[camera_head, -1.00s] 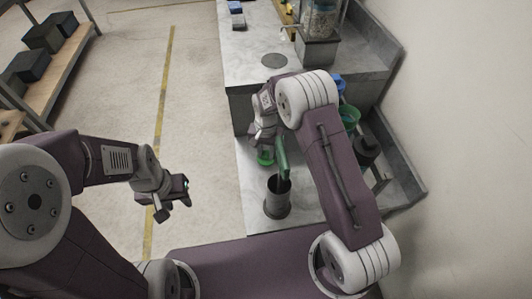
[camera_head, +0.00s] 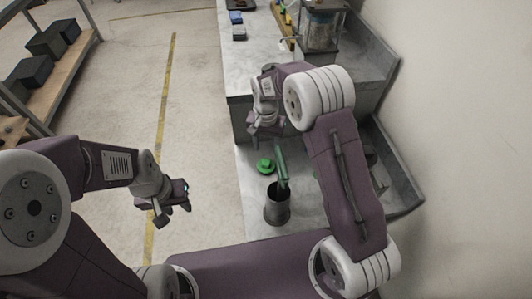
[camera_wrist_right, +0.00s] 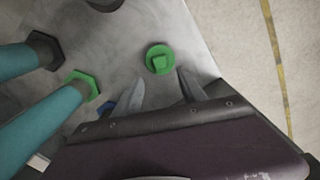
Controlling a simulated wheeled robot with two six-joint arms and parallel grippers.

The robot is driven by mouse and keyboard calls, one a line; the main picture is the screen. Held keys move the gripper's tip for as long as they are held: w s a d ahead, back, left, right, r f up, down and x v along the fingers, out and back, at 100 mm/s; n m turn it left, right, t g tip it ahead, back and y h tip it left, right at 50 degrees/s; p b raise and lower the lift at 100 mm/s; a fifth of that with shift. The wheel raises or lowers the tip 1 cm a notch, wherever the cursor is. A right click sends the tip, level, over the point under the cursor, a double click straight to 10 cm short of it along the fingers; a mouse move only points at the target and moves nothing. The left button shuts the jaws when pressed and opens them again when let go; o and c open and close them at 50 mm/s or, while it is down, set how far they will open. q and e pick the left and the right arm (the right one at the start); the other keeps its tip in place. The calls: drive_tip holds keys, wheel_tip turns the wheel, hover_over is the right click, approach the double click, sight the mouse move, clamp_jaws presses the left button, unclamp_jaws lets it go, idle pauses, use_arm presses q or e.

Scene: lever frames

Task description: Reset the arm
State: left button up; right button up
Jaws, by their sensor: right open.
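My right gripper (camera_head: 264,132) is raised above the grey counter, at the end of the arm on the right. In the right wrist view its two fingers (camera_wrist_right: 163,92) are apart, with nothing between them. A green round piece with a raised block on top (camera_wrist_right: 160,59) sits on the counter just beyond the fingertips; it also shows in the head view (camera_head: 265,166). A teal lever (camera_head: 282,162) stands beside it. My left gripper (camera_head: 172,202) hangs over the floor on the left, holding nothing visible; its finger gap is unclear.
A dark cup (camera_head: 277,207) stands on the near counter. In the wrist view, teal rods end at a green hexagonal base (camera_wrist_right: 82,86) and a dark one (camera_wrist_right: 45,49). A glass container (camera_head: 321,28) stands on the far counter. A shelf with dark bins (camera_head: 46,43) is at far left.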

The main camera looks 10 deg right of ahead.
wheel_tip(320, 180, up, 3)
drive_tip(key=shift+f, duration=0.2)
drive_tip(key=s+d+r+t+p, duration=0.1)
drive_tip(key=s+d+r+p, duration=0.2)
drive_tip(key=r, duration=0.5)
drive_tip(key=s+d+r+p, duration=0.2)
drive_tip(key=r+p, duration=0.4)
drive_tip(key=r, duration=0.1)
drive_tip(key=s+d+n+p, duration=0.1)
drive_tip(key=s+n, duration=0.1)
drive_tip(key=s, duration=0.5)
drive_tip(key=s+d+f+n+p, duration=0.1)
drive_tip(key=s+d+n, duration=0.1)
drive_tip(key=s, duration=0.5)
drive_tip(key=shift+s+f, duration=0.2)
drive_tip(key=shift+f, duration=0.1)
